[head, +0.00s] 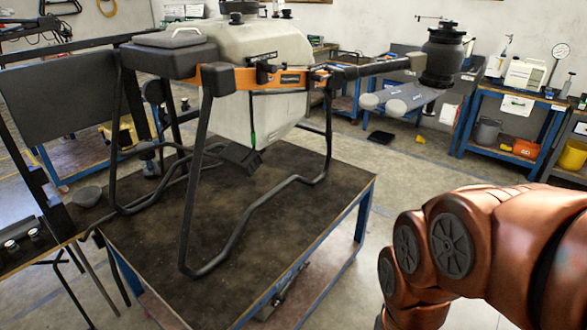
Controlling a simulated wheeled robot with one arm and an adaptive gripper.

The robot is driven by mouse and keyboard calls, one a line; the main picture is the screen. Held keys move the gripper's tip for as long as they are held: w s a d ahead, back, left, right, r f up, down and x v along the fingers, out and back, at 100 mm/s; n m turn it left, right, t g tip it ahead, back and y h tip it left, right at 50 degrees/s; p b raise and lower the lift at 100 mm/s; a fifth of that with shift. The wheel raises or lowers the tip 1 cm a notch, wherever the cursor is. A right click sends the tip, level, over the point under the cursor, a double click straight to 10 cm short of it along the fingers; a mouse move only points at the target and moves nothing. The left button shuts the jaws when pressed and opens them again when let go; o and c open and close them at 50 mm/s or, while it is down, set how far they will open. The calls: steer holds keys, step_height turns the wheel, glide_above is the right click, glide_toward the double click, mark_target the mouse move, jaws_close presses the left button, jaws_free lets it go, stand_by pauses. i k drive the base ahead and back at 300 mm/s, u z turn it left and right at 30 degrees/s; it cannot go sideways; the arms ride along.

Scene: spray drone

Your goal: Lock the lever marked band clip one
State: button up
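The spray drone (262,62) stands on its black tube legs on a dark-topped table (290,222). It has a pale tank (280,118), an orange band (222,77) and a dark arm (372,69) reaching right to a motor (443,50). Small black fittings (265,72) sit on the orange band, with small labels near them. The labels are too small to read, so I cannot tell which part is the lever marked band clip one, or its position. My copper-coloured arm shows at the lower right, apart from the drone. My gripper is out of the picture.
Two grey rounded parts (407,98) hang below the drone's right arm. A blue workbench (515,100) with bins stands at the back right. A large dark panel (62,103) stands at the left. Open floor lies right of the table.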

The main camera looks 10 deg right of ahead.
mark_target(267, 68)
steer(key=u, duration=0.55)
steer(key=k, duration=1.3)
steer(key=z, duration=0.25)
steer(key=i, duration=1.85)
steer(key=u, duration=0.75)
